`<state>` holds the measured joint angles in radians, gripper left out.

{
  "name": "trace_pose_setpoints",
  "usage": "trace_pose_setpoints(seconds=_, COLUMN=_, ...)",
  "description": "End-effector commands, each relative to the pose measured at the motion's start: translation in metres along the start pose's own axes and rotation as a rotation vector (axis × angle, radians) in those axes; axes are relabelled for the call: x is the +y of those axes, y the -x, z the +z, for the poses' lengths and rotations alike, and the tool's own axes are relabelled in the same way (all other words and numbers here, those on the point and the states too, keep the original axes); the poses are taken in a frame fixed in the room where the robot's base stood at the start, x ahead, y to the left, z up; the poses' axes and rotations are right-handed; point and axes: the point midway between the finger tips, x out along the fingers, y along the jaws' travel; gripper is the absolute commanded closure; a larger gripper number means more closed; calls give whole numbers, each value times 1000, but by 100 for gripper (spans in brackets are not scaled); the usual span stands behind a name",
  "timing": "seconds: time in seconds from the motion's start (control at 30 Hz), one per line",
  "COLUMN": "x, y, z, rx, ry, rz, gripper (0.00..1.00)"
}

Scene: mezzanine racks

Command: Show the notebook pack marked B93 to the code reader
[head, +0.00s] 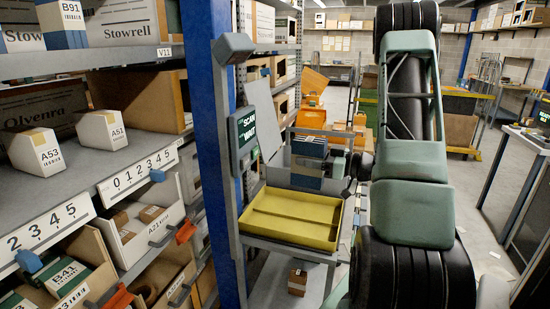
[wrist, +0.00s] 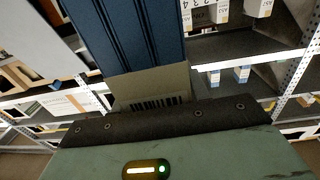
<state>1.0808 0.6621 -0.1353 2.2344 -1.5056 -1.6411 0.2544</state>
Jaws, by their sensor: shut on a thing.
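A dark blue notebook pack (head: 306,183) is at my gripper (head: 318,165), above the back of the yellow tray. In the wrist view the ridged blue pack (wrist: 125,38) has a tan band with a barcode, partly hidden by the dark edge of my gripper (wrist: 165,118). My gripper is shut on this pack. I cannot read B93 on it. The code reader has a dark panel (head: 243,130) reading SCAN and WAIT on the station's left post, and a grey head (head: 232,48) above. The pack is apart from the panel, to its right.
The yellow tray (head: 330,232) stands on a grey stand beside a blue rack post (head: 212,140). Shelves at left hold white boxes marked A53 (head: 36,152) and A51 (head: 103,130), plus bins below. Orange crates stand behind the tray. Open floor shows at right.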

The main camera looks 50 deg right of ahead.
Motion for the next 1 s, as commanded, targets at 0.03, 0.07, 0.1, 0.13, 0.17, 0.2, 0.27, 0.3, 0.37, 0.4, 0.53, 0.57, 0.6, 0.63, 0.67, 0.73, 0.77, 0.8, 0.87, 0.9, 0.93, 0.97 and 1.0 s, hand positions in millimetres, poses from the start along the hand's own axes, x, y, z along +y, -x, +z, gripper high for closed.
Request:
trace_pose_setpoints(seconds=0.03, x=1, y=11, z=-1, rx=2, ry=2, rz=-1, gripper=91)
trace_pose_setpoints(seconds=0.07, x=0, y=16, z=-1, rx=1, ry=1, rz=-6, gripper=91)
trace_pose_setpoints(seconds=0.1, x=0, y=20, z=-1, rx=1, ry=1, rz=-10, gripper=91)
trace_pose_setpoints(seconds=0.13, x=-1, y=24, z=-1, rx=1, ry=1, rz=-13, gripper=91)
trace_pose_setpoints(seconds=0.17, x=-1, y=26, z=-2, rx=1, ry=1, rz=-15, gripper=91)
trace_pose_setpoints(seconds=0.2, x=-2, y=27, z=-2, rx=1, ry=1, rz=-18, gripper=91)
trace_pose_setpoints(seconds=0.27, x=-2, y=26, z=-2, rx=1, ry=2, rz=-21, gripper=91)
trace_pose_setpoints(seconds=0.3, x=-2, y=24, z=-2, rx=1, ry=2, rz=-22, gripper=91)
trace_pose_setpoints(seconds=0.37, x=-3, y=19, z=-3, rx=1, ry=2, rz=-22, gripper=91)
trace_pose_setpoints(seconds=0.4, x=-3, y=15, z=-4, rx=1, ry=2, rz=-23, gripper=91)
trace_pose_setpoints(seconds=0.53, x=-4, y=-2, z=-5, rx=1, ry=2, rz=-24, gripper=91)
trace_pose_setpoints(seconds=0.57, x=-4, y=-6, z=-6, rx=1, ry=2, rz=-23, gripper=91)
trace_pose_setpoints(seconds=0.6, x=-4, y=-11, z=-6, rx=1, ry=3, rz=-23, gripper=91)
trace_pose_setpoints(seconds=0.63, x=-5, y=-16, z=-7, rx=1, ry=2, rz=-24, gripper=91)
trace_pose_setpoints(seconds=0.67, x=-5, y=-20, z=-7, rx=1, ry=2, rz=-23, gripper=91)
trace_pose_setpoints(seconds=0.73, x=-6, y=-30, z=-8, rx=1, ry=3, rz=-23, gripper=91)
trace_pose_setpoints(seconds=0.77, x=-6, y=-34, z=-9, rx=1, ry=3, rz=-22, gripper=91)
trace_pose_setpoints(seconds=0.8, x=-6, y=-39, z=-9, rx=1, ry=3, rz=-23, gripper=91)
trace_pose_setpoints(seconds=0.87, x=-7, y=-46, z=-10, rx=1, ry=2, rz=-23, gripper=91)
trace_pose_setpoints(seconds=0.9, x=-7, y=-51, z=-10, rx=1, ry=2, rz=-22, gripper=91)
trace_pose_setpoints(seconds=0.93, x=-7, y=-54, z=-10, rx=1, ry=3, rz=-22, gripper=91)
trace_pose_setpoints(seconds=0.97, x=-7, y=-56, z=-11, rx=1, ry=3, rz=-22, gripper=91)
trace_pose_setpoints(seconds=1.0, x=-7, y=-60, z=-11, rx=1, ry=3, rz=-21, gripper=91)
